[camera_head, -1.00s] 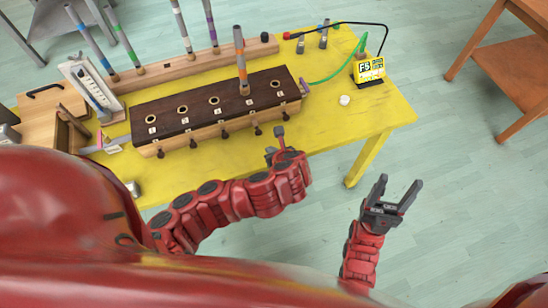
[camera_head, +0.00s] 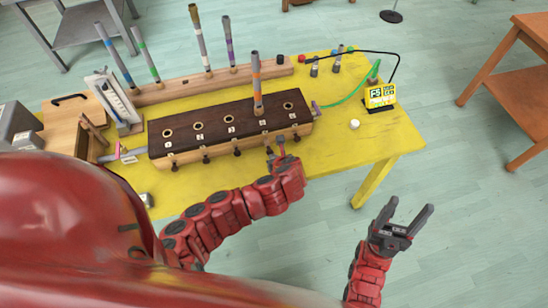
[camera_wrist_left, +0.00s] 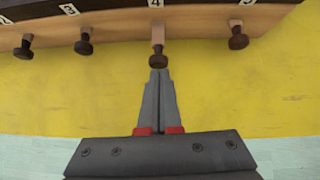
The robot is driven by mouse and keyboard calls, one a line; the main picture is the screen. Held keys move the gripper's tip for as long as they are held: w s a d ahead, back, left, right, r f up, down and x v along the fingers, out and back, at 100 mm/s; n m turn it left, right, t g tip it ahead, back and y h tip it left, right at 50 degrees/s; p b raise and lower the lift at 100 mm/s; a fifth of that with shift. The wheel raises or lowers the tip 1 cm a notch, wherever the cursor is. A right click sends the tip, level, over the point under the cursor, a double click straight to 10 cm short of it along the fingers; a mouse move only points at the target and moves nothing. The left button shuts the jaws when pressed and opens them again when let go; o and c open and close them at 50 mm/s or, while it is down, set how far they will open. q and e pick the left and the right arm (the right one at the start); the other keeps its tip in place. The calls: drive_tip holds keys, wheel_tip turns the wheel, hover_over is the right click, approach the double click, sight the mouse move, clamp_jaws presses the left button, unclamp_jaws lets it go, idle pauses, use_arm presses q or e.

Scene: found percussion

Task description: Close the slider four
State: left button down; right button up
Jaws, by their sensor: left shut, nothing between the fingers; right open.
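The dark-topped wooden box (camera_head: 190,146) has a row of numbered holes and dark slider knobs along its front. Slider four (camera_wrist_left: 158,60) is below the label 4 in the left wrist view; its pale stem sticks out further than its neighbours'. My left gripper (camera_wrist_left: 158,76) is shut and empty, its tips right at that knob; I cannot tell whether they touch. In the head view the left gripper (camera_head: 275,146) is in front of the box. A striped tube (camera_head: 257,85) stands in hole four. My right gripper (camera_head: 402,219) is open and empty over the floor.
The box rests on a yellow table (camera_head: 340,153). Behind it, a wooden rack (camera_head: 180,88) holds several striped tubes. A yellow display (camera_head: 380,95) and a small white object (camera_head: 354,124) are to the right. The table is clear in front of the box's right end.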

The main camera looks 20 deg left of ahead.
sight(270, 150)
use_arm(q)
drive_tip(key=shift+w+a, duration=0.1)
drive_tip(key=shift+w+a, duration=0.85)
drive_tip(key=shift+w, duration=0.3)
drive_tip(key=shift+w+r, duration=0.1)
